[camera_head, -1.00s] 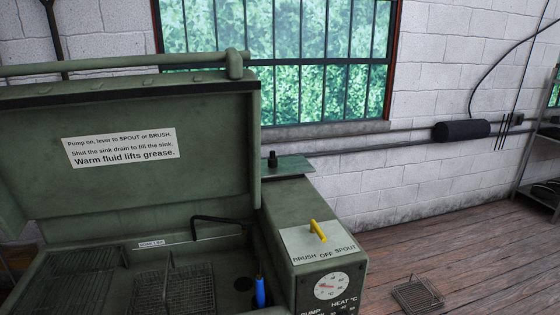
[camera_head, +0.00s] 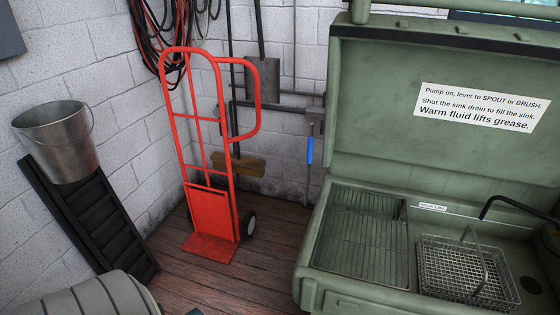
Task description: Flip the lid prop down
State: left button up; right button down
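The green parts washer stands at the right with its lid (camera_head: 380,95) raised upright. A thin rod with a blue grip (camera_head: 309,150) hangs upright just left of the lid, below a dark bracket (camera_head: 316,118). It may be the lid prop, but I cannot tell for sure. The open sink holds a flat wire rack (camera_head: 360,240) and a wire basket (camera_head: 465,270) with a raised handle. Neither of my grippers is in view.
A red hand truck (camera_head: 210,150) stands on the wooden floor left of the washer. A metal bucket (camera_head: 58,140) sits above a dark ribbed ramp (camera_head: 90,215) at the left. A grey ribbed rounded object (camera_head: 85,298) is at the bottom left. Some floor shows between hand truck and washer.

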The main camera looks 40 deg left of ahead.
aim_at(310, 148)
jog(key=i+j, duration=0.1)
jog(key=j, duration=0.3)
jog(key=j+u, duration=0.15)
jog(key=j, duration=0.2)
jog(key=i+j, duration=0.15)
jog(key=j, duration=0.25)
jog(key=i+j+u, duration=0.1)
jog(key=j, duration=0.25)
jog(key=i+j, duration=0.55)
jog(key=i+j+u, duration=0.05)
jog(key=i, duration=0.05)
